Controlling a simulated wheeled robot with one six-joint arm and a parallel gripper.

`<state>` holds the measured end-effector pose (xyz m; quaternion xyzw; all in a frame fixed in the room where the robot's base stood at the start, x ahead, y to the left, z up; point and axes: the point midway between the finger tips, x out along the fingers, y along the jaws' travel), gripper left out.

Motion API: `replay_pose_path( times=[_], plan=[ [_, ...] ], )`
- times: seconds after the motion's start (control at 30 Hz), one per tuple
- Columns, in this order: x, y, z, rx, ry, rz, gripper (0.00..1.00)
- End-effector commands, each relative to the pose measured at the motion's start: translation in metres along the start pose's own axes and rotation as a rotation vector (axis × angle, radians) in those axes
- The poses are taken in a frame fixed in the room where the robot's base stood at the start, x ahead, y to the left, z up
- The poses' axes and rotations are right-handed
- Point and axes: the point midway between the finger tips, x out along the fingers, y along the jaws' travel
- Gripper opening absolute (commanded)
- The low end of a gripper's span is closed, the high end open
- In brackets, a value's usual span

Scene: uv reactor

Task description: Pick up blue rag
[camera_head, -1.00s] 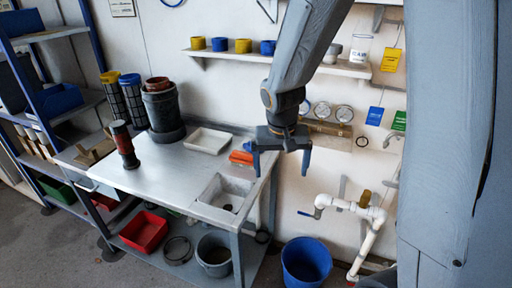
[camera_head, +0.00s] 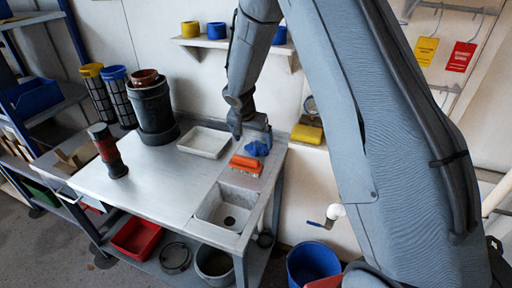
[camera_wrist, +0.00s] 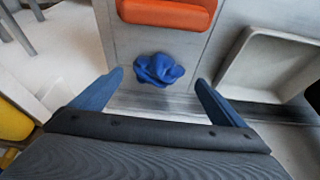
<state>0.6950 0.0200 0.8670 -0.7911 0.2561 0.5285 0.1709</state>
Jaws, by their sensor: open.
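The blue rag (camera_head: 257,148) is a small crumpled bundle on the back right of the metal bench (camera_head: 150,190), behind an orange brush-like block (camera_head: 246,164). In the wrist view the rag (camera_wrist: 158,69) lies ahead of my gripper (camera_wrist: 158,85), roughly centred between its two blue fingers. The fingers are spread wide and nothing is between them. They do not appear to touch the rag. In the head view my gripper (camera_head: 247,132) is above and beside the rag, partly hidden by its own wrist.
The orange block (camera_wrist: 168,12) lies close beyond the rag. A white tray (camera_head: 204,142) stands to its left, and a sink (camera_head: 226,206) is in front. A yellow object (camera_head: 307,132) is to the right. A wall shelf (camera_head: 215,43) with cups is above.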

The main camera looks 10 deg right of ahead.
Motion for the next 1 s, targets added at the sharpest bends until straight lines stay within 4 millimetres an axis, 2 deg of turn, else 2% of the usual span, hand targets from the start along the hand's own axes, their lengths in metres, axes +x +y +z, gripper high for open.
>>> replay_pose_path(
  times=[0.5,0.83,0.87,1.0],
  plan=[
    [0.049,0.002,-0.004,-0.001,-0.001,0.001,0.94],
    [0.055,0.000,-0.003,-0.002,0.000,-0.001,0.94],
    [0.055,0.000,-0.003,-0.002,0.000,-0.001,0.92],
    [0.054,0.000,-0.003,-0.002,0.000,-0.001,0.68]
  ],
)
